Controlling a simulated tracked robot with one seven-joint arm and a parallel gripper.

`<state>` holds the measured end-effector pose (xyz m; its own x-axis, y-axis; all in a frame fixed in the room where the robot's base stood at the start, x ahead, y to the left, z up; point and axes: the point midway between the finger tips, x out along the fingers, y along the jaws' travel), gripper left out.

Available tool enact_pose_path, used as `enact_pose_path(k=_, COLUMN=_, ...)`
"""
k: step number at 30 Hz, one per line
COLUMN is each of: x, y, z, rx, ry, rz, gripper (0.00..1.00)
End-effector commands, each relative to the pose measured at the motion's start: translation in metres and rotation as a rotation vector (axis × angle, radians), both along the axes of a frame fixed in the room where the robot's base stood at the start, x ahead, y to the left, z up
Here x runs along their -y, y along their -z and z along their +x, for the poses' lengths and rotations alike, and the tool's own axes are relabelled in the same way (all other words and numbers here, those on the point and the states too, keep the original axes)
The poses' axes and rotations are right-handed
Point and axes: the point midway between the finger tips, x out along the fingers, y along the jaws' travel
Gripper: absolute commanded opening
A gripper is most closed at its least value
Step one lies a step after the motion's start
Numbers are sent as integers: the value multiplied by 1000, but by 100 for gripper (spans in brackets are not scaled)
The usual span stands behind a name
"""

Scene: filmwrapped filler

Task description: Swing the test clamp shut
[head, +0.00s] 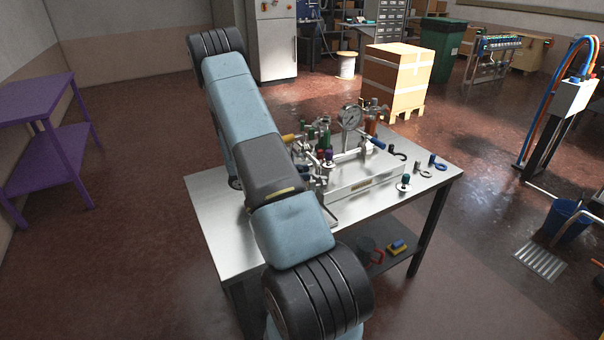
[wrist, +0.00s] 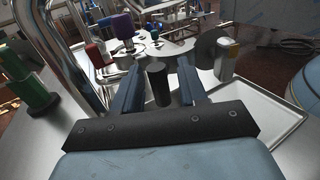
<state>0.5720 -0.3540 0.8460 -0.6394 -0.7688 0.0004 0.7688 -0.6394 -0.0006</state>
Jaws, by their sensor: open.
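My gripper (wrist: 160,66) is open in the wrist view, its two blue-grey fingers pointing away over the bench. An upright black cylindrical grip (wrist: 158,86) stands between the fingers, with a visible gap on each side. It looks like a clamp handle, but its link to the test clamp is hidden. In the head view the test rig (head: 362,178) stands on the steel table (head: 218,222), with a round gauge (head: 350,118) and several coloured knobs. My arm crosses in front of the rig's left side, and my fingertips cannot be made out there.
A curved chrome pipe (wrist: 72,50) and a green fitting (wrist: 36,92) stand close on the left in the wrist view. A dark elbow (wrist: 208,46) is close on the right. Loose small fittings (head: 424,173) lie at the table's right side.

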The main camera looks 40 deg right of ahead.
Motion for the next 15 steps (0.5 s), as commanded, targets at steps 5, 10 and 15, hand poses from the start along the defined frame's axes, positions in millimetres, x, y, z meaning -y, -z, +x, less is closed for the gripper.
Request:
enact_pose_path(k=5, x=0, y=0, z=0, rx=0, ry=0, rz=0, gripper=32)
enact_pose_path(k=10, x=0, y=0, z=0, rx=0, ry=0, rz=0, gripper=15)
enact_pose_path(k=15, x=-1, y=0, z=0, rx=0, ry=0, rz=0, gripper=0)
